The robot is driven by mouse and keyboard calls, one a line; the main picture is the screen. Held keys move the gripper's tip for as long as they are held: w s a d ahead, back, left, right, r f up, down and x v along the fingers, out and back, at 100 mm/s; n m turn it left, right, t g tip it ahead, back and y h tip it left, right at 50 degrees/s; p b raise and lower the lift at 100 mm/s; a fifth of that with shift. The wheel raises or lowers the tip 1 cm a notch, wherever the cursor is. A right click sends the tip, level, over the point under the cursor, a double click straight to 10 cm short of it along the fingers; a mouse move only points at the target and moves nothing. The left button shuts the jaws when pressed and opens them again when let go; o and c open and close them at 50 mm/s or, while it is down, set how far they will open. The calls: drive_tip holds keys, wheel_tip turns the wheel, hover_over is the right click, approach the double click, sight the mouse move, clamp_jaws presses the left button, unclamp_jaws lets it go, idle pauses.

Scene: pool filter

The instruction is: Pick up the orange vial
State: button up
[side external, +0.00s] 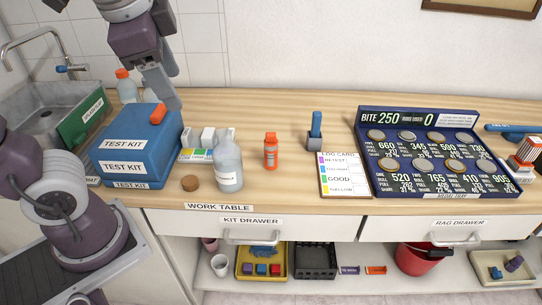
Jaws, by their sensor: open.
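The orange vial (270,152) stands upright on the wooden work table, right of the clear sample bottle. It has an orange cap and a label with small print. My gripper (168,98) is at the upper left, pointing down just behind and right of the blue test kit box. It is well left of the vial and higher, and apart from it. Its jaws are open with nothing seen between them, though the fingers are small and partly overlapped here.
The clear bottle (228,165), a cork (190,183) and the blue test kit box (140,145) stand left of the vial. A blue-handled stand (316,130), a log card (342,175) and a dark display board (375,185) are to the right. A sink (45,95) is far left.

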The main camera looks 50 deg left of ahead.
drive_tip(key=w+a+m+y, duration=0.3)
drive_tip(key=w+m+y, duration=0.2)
drive_tip(key=w+m, duration=0.6)
drive_tip(key=m+t+y, duration=0.1)
drive_tip(key=m+y, duration=0.4)
hover_over(273, 149)
drive_tip(key=d, duration=0.2)
drive_tip(key=f, duration=2.7)
drive_tip(key=shift+s+f, duration=0.1)
drive_tip(key=shift+s, duration=0.25)
drive_tip(key=x, duration=0.7)
drive_tip(key=shift+w+r, duration=0.15)
drive_tip(key=shift+r, duration=0.1)
clamp_jaws()
